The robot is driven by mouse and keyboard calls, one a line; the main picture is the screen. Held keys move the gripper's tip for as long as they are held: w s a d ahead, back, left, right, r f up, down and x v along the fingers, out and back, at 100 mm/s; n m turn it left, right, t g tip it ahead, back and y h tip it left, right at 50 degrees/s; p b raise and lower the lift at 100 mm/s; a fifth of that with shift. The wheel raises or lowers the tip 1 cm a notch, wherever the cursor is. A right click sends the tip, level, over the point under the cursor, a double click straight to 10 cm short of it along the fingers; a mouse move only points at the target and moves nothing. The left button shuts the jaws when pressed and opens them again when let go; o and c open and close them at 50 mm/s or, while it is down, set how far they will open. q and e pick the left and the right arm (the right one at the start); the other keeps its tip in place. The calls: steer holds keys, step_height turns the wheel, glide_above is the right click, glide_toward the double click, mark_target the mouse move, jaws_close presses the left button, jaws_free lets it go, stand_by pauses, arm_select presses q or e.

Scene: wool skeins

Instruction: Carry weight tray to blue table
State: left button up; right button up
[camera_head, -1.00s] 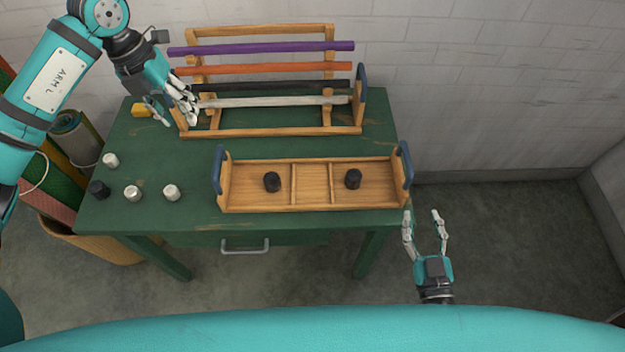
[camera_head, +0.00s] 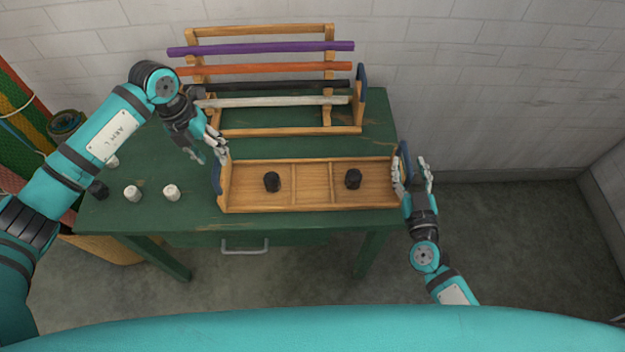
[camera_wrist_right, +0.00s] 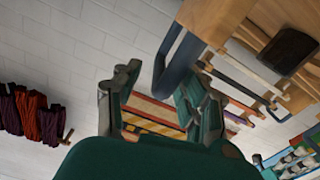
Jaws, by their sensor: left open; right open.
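The weight tray (camera_head: 312,204) is a shallow wooden tray with a blue handle at each end, on the green table. Two black weights, one left (camera_head: 272,182) and one right (camera_head: 353,179), stand in its outer compartments. My left gripper (camera_head: 211,158) is open above the tray's left end, close to the left handle (camera_head: 217,179). My right gripper (camera_head: 412,177) is open at the right handle (camera_head: 405,160), its fingers on either side of it; I cannot tell whether they touch. The right wrist view shows the blue handle (camera_wrist_right: 178,62) just beyond the open fingers. No blue table shows.
The green table (camera_head: 190,222) also bears a wooden rack (camera_head: 265,132) with several coloured rods behind the tray. White weights (camera_head: 171,193) and a black one (camera_head: 98,189) stand at left. Floor (camera_head: 500,250) at right is clear.

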mark_target(216, 160)
arm_select(q)
steer(key=shift+d+f, duration=0.2)
steer(key=shift+f, duration=0.75)
steer(key=shift+d+f, duration=0.2)
steer(key=shift+f, duration=0.7)
arm_select(e)
steer(key=shift+w, duration=1.85)
arm_select(q)
jaws_close()
arm_select(e)
jaws_close()
